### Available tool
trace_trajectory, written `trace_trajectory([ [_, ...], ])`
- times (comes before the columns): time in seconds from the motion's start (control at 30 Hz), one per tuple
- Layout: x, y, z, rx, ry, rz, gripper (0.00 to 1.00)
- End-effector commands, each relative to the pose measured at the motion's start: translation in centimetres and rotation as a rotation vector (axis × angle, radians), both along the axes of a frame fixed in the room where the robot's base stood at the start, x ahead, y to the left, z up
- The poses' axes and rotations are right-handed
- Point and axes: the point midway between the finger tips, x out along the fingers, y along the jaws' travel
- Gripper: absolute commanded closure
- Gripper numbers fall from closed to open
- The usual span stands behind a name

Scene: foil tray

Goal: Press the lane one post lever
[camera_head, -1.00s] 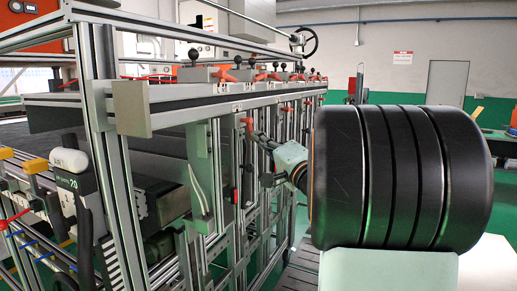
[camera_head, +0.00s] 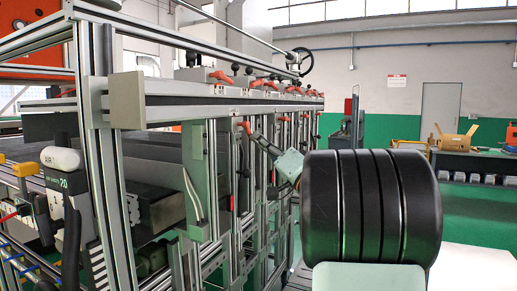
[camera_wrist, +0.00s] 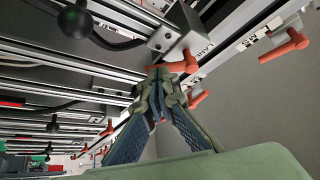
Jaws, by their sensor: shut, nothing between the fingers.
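Red levers sit along the machine's upper rail. In the head view, one near lever (camera_head: 220,76) is on top of the rail, and another red lever (camera_head: 244,127) hangs below it on a post. In the wrist view, a red lever (camera_wrist: 181,63) sticks out beside a bracket plate marked LANE (camera_wrist: 198,50); its number is not readable. My gripper (camera_wrist: 159,84) is shut and empty, its tips pointing at that lever and overlapping its lower edge in the picture; contact cannot be told. In the head view, my gripper (camera_head: 257,137) is small and close to the hanging lever.
More red levers show in the wrist view, one at the right (camera_wrist: 285,46) and one just beyond my fingers (camera_wrist: 197,99). Black ball knobs (camera_wrist: 75,20) stand along the machine. Aluminium posts (camera_head: 107,170) crowd the left. Open floor (camera_head: 470,215) lies to the right.

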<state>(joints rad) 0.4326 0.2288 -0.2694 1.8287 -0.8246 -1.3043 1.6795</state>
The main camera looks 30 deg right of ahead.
Motion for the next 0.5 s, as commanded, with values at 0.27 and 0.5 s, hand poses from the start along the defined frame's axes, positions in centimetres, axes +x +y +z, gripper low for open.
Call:
trace_trajectory([
  [0.27, 0.28, -0.33, -0.06, -0.083, -0.065, 0.001, 1.00],
  [0.5, 0.45, -0.59, 0.20, -0.154, -0.120, 0.000, 1.00],
])
